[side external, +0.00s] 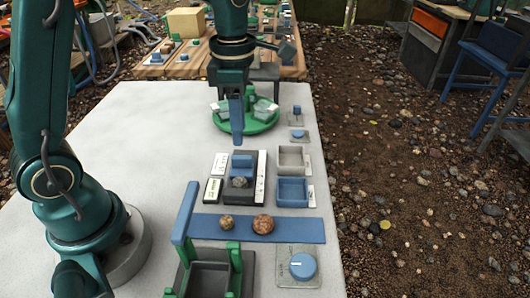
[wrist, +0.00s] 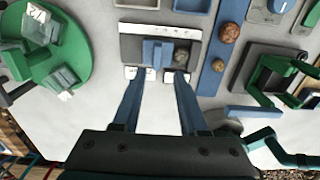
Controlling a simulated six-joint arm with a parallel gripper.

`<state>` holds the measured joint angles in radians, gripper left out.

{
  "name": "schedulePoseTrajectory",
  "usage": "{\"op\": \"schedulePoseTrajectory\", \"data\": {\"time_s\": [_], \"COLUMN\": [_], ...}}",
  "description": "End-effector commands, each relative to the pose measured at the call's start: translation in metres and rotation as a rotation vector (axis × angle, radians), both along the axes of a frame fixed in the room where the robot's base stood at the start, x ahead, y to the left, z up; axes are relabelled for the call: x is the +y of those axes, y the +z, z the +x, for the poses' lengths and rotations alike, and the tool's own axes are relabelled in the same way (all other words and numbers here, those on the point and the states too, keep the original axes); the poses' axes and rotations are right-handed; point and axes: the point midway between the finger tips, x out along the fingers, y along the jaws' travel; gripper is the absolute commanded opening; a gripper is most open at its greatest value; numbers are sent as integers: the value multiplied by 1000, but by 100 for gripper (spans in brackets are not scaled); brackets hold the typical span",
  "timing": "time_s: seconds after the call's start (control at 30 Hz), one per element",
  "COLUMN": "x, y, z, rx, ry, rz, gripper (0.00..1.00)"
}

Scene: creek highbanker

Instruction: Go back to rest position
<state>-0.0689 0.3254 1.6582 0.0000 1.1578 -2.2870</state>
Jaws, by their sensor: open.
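My gripper (side external: 237,125) hangs with its blue fingers pointing down, above the grey table (side external: 130,125), in front of the green round tray in the side view. In the wrist view my gripper (wrist: 158,82) shows two blue fingers spread apart with bare table between them, so it is open and empty. Past the fingertips lies a dark fixture (wrist: 133,46) with a blue block (wrist: 157,52) and a grey stone (wrist: 182,57) on it. The fixture (side external: 253,192) also shows in the side view, nearer the camera than the fingers.
The green round tray (side external: 262,126) holds several clear boxes. A blue strip (side external: 305,230) carries two brown stones. A grey bin (side external: 292,158) and a blue bin (side external: 292,190) stand right of the fixture. A green-posted frame and a blue knob (side external: 302,265) are in front. The table's left part is clear.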

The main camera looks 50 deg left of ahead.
Motion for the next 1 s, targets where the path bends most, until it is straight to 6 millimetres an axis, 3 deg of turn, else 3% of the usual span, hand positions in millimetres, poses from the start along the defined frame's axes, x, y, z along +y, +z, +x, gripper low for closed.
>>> {"op": "schedulePoseTrajectory", "data": {"time_s": [0.23,0.37,0.47,0.7,1.0], "x": [-1,-3,-6,-13,-18], "y": [3,23,43,73,70], "z": [1,-1,-13,-57,-102], "rx": [-12,-77,-142,-295,-378], "ry": [-2,-10,-49,-531,-1303], "rz": [1,5,11,90,301], "gripper": [42,42,42,42,42]}}
